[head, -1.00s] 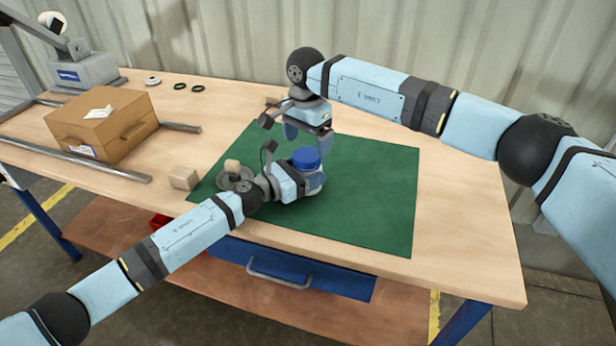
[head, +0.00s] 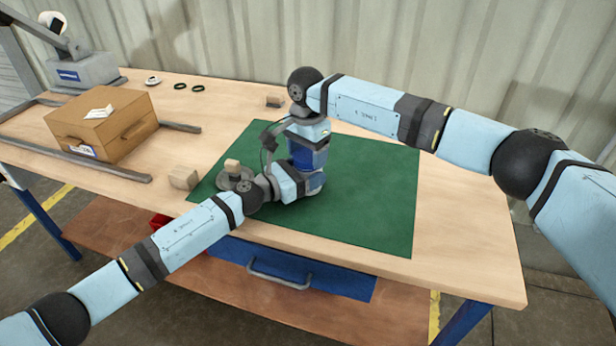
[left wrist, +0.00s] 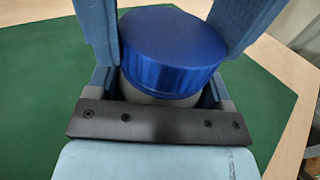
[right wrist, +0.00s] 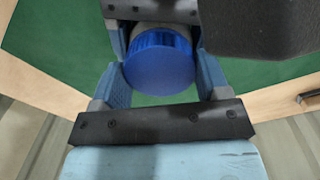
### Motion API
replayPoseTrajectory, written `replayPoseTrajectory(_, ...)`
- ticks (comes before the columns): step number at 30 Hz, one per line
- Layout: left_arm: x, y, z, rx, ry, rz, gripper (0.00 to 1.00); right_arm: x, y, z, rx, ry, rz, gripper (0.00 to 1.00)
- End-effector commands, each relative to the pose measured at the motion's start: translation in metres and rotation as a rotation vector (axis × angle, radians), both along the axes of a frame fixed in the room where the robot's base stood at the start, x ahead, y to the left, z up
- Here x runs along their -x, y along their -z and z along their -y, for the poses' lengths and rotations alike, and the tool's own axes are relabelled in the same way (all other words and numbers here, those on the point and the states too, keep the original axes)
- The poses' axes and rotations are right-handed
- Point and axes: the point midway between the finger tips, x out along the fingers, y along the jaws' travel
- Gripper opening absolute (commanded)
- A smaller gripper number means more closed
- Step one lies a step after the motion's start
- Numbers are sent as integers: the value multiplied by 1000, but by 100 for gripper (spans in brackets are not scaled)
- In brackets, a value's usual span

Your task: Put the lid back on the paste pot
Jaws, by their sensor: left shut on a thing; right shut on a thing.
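The paste pot (left wrist: 158,97) is a grey cylinder standing on the green mat (head: 370,200), mostly hidden by my grippers. Its blue ribbed lid (left wrist: 172,48) is on top of the pot; it also shows in the right wrist view (right wrist: 160,62). I cannot tell whether it is fully screwed down. My left gripper (head: 308,182) is shut on the pot's body from the side. My right gripper (head: 308,156) points down from above, its fingers shut on the lid's sides.
A grey round part with a wooden block (head: 232,172) sits left of my left gripper. Another block (head: 184,178) is off the mat, and one (head: 273,101) lies behind. A cardboard box (head: 102,125) and metal rails are at left. The mat's right side is clear.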

Motion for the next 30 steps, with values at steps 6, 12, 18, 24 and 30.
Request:
replayPoseTrajectory(6,-2,2,-3,-1,-6,-4,8,1,1,1,6,292,0,41)
replayPoseTrajectory(12,-2,2,-3,-1,-7,-6,8,1,1,1,11,740,3,41)
replayPoseTrajectory(18,-2,2,-4,-1,-8,-6,8,1,1,0,16,1189,6,41)
replayPoseTrajectory(24,-2,3,-4,-1,-9,-6,8,2,2,0,23,1638,10,41)
replayPoseTrajectory(30,-2,3,-4,-1,-9,-6,8,2,2,-1,28,2066,13,41)
